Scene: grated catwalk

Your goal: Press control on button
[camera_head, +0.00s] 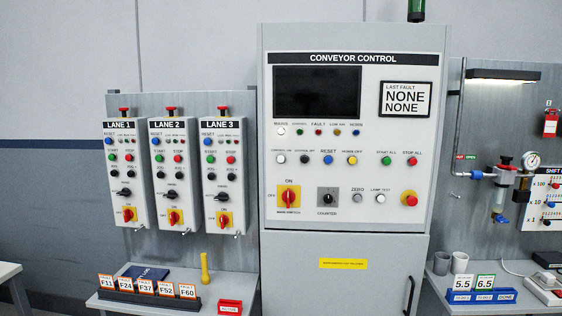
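The control on button (281,160) is a small round white button under a label, at the left end of the button row on the grey conveyor control cabinet (345,238). A black button (305,160), apparently labelled control off, is just to its right. A blue reset button (328,160) and a yellow button (352,160) follow in the same row. In the lamp row above, the white mains lamp (281,131) looks lit. My gripper is not in view, and nothing covers the control on button.
A red main switch (289,198) on a yellow plate sits below. Three lane boxes, including LANE 3 (223,170), hang left. A shelf (150,304) with a card rack (148,292) juts out at lower left; another shelf (470,308) stands at right. The cabinet front looks clear.

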